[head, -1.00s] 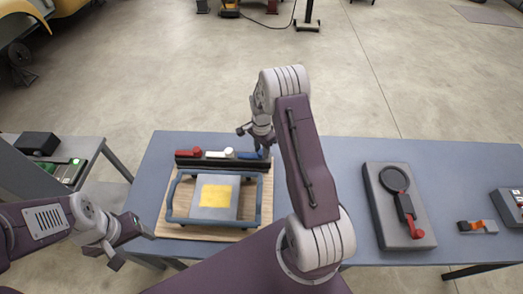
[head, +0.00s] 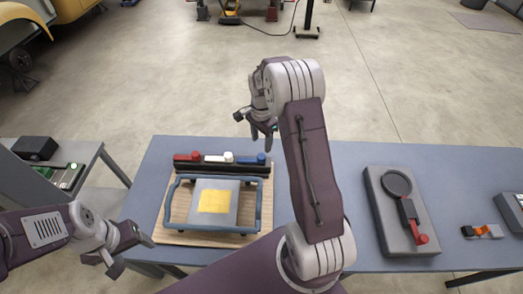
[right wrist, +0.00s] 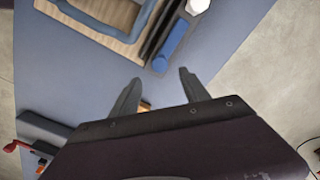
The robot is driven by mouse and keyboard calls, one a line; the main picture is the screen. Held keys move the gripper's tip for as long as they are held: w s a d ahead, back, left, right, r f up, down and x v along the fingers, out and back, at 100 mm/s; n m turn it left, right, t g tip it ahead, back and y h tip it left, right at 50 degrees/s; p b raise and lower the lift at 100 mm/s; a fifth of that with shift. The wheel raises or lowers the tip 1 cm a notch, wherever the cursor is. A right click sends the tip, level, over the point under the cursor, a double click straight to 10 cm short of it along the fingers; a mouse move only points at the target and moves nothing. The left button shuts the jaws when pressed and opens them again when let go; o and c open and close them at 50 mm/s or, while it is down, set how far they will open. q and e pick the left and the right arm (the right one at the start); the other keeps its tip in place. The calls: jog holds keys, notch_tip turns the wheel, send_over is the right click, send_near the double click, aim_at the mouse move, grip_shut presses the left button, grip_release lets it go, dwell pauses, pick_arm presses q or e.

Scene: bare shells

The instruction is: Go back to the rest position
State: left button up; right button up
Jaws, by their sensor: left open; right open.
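My right gripper (head: 262,137) is open and empty, raised above the back edge of the blue table (head: 330,165), just beyond a black bar (head: 220,167) that carries a red, a white and a blue block. In the right wrist view its two fingers (right wrist: 156,88) are spread apart, and the blue block (right wrist: 171,45) lies beyond them, clear of both. My left gripper (head: 132,250) is open and empty at the table's front left edge, left of the wooden board (head: 172,237).
The board holds a blue-railed frame (head: 168,205) around a grey plate with a yellow patch (head: 215,201). A grey fixture with a black ring and red handle (head: 398,185) and a small orange-and-grey part (head: 482,231) lie to the right. A side table (head: 85,155) stands left.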

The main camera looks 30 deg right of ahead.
jog(key=shift+r, duration=0.35)
jog(key=shift+a, duration=0.1)
jog(key=s+a+r+n+t+b, duration=0.15)
jog(key=s+a+r+n, duration=0.3)
jog(key=a, duration=0.45)
jog(key=s+a+f+n, duration=0.2)
jog(key=s+f+n, duration=0.2)
jog(key=s+n, duration=0.6)
jog(key=s, duration=0.3)
jog(key=shift+s+a+n, duration=0.15)
jog(key=shift+s+n, duration=0.1)
jog(key=shift+n, duration=0.1)
